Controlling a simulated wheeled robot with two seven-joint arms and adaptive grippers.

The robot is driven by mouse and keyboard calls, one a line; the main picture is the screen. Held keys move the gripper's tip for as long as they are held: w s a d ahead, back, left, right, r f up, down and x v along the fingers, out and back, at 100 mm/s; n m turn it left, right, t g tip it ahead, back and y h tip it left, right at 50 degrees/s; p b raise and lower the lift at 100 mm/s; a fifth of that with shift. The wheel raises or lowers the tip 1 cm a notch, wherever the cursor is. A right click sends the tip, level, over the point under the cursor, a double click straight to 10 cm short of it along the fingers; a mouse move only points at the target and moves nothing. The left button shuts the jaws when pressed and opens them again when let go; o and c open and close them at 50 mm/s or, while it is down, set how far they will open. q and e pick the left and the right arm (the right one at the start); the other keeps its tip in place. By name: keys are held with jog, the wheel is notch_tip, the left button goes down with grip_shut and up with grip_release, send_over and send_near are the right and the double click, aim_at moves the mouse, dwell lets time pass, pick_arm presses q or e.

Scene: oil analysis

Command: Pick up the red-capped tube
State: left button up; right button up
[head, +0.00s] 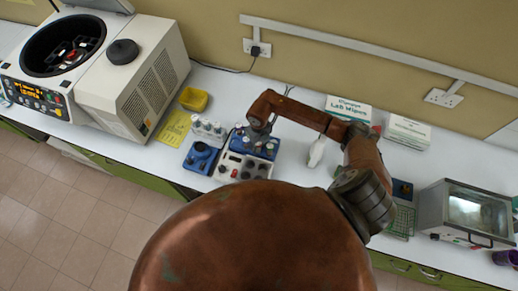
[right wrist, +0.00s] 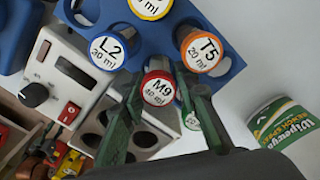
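In the right wrist view the red-capped tube (right wrist: 158,88), labelled M9 40 ml, stands between the two dark green fingers of my right gripper (right wrist: 159,98). One finger is on each side of its cap, very close; I cannot tell whether they touch it. Beyond it, a blue-capped tube L2 (right wrist: 107,50), an orange-capped tube T5 (right wrist: 201,51) and a yellow-capped tube (right wrist: 150,7) are at the blue rack (right wrist: 182,20). In the head view my right gripper (head: 257,133) is over the blue rack (head: 268,148), hiding part of it. My left gripper is not in view.
A white bottle (head: 317,152) and wipes box (head: 348,108) are right. A centrifuge (head: 150,80) is at far left.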

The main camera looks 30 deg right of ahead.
jog(key=shift+w+f, duration=0.15)
jog(key=shift+w, duration=0.25)
jog(key=c, duration=0.5)
jog(key=shift+s, duration=0.2)
grip_shut()
jog(key=shift+w, duration=0.2)
jog(key=shift+r, duration=0.55)
notch_tip(320, 180, up, 8)
jog(key=b, duration=0.2)
jog(key=shift+r+b, duration=0.15)
jog(key=shift+b, duration=0.15)
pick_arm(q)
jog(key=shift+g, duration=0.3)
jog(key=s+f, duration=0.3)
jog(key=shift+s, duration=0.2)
pick_arm(e)
jog(key=shift+s+r, duration=0.1)
jog(key=shift+r, duration=0.3)
